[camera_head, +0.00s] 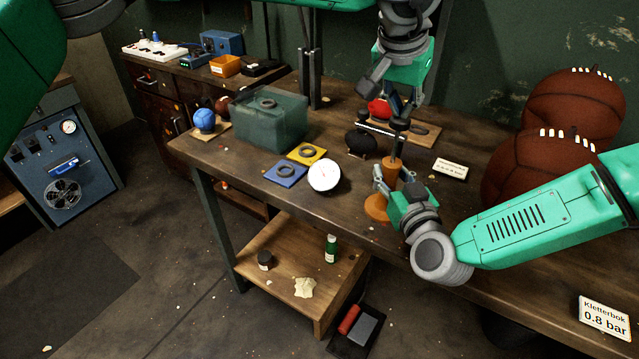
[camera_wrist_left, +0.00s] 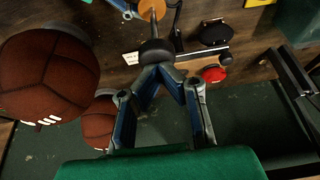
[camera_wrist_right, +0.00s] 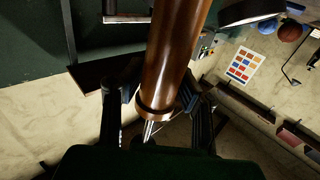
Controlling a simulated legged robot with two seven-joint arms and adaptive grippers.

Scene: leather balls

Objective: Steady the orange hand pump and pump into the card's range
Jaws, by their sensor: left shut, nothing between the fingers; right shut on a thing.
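The orange hand pump (camera_head: 389,170) stands upright on the bench on its round orange base (camera_head: 377,207). Its black handle (camera_head: 399,124) is on top, with a rod below it. My right gripper (camera_head: 385,182) is shut around the pump's barrel, which fills the right wrist view (camera_wrist_right: 175,50). My left gripper (camera_head: 402,107) is shut and empty, pointing down at the handle. In the left wrist view its fingertips (camera_wrist_left: 170,70) are by the black handle knob (camera_wrist_left: 156,50); I cannot tell whether they touch. The white gauge (camera_head: 324,176) has an unreadable needle. A card (camera_head: 604,318) reads "Kletterbok 0.8 bar".
Two large brown leather balls (camera_head: 545,172) sit on the right of the bench. A smaller white card (camera_head: 450,168) lies right of the pump. A teal bin (camera_head: 268,122) stands left.

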